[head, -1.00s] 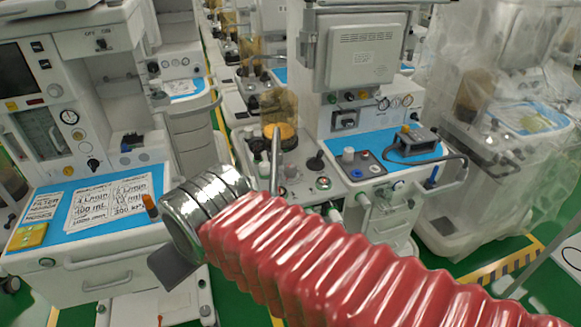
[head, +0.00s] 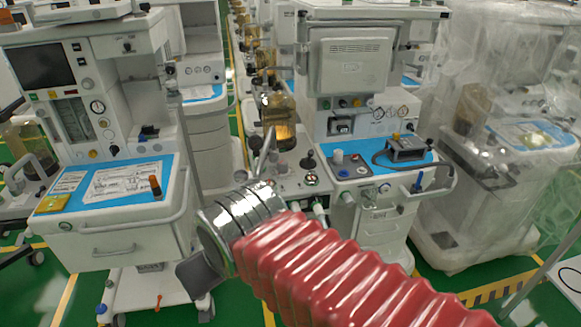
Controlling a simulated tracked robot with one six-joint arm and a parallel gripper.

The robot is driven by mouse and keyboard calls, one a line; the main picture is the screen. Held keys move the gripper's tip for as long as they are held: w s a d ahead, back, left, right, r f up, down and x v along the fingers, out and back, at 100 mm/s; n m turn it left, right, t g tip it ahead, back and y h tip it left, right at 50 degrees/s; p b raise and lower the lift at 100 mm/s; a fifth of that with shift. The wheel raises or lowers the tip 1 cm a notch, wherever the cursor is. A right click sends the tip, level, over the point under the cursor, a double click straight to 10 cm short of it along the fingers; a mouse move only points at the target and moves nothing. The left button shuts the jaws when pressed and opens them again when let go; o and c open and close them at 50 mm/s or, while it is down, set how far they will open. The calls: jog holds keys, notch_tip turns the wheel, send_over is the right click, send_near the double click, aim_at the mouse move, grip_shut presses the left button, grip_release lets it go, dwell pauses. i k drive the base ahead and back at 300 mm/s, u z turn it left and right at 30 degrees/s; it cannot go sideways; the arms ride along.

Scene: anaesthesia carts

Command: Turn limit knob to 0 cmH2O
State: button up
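Several knobs show on the middle anaesthesia cart (head: 360,215), but which one is the limit knob, and its scale, are too small to tell. A black knob (head: 308,161) stands on its left worktop, and a pale knob (head: 338,157) stands on a small dark panel beside the blue mat. My red ribbed sleeve hides the cart's lower front left.
A left cart (head: 110,240) has a blue top with papers and a small orange-capped bottle (head: 155,186). A plastic-wrapped cart (head: 460,190) stands at right.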

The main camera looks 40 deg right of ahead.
aim_at(282, 167)
jog(key=z, duration=0.3)
jog(key=i, duration=1.25)
jog(key=z, duration=0.15)
